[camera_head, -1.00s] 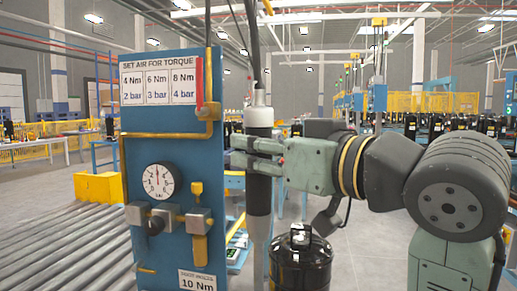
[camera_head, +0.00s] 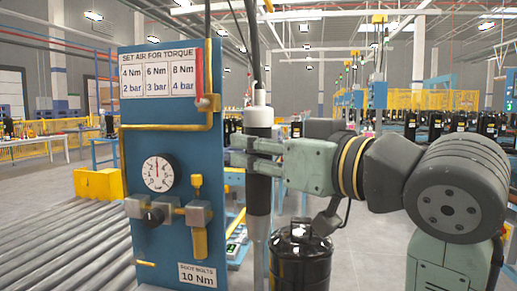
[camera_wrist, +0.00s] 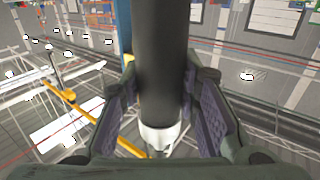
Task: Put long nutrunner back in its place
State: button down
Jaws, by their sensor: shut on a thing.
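The long nutrunner (camera_head: 259,190) is a black upright tool with a pale top and a grey lower shaft, hanging below a dark hose in the head view. My gripper (camera_head: 254,153) comes from the right and is shut on its black body. In the wrist view the nutrunner (camera_wrist: 163,70) stands between my two padded fingers (camera_wrist: 163,112), its pale collar near the palm. The tool is just right of the blue panel and looks apart from it. Its place cannot be made out.
The blue panel (camera_head: 222,125) carries a gauge (camera_head: 158,173), valves, a red handle (camera_head: 199,78) and yellow pipes. A roller conveyor (camera_head: 62,225) runs at the left. Grey floor lies open behind.

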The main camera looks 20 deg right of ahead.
aim_at(267, 222)
jog(key=shift+f+b, duration=3.85)
jog(key=shift+f, duration=1.2)
dwell(1.0)
jog(key=c, duration=1.4)
grip_release()
jog(key=shift+c, duration=0.2)
jog(key=o, duration=0.3)
jog(key=shift+f, duration=0.1)
jog(key=v, duration=1.2)
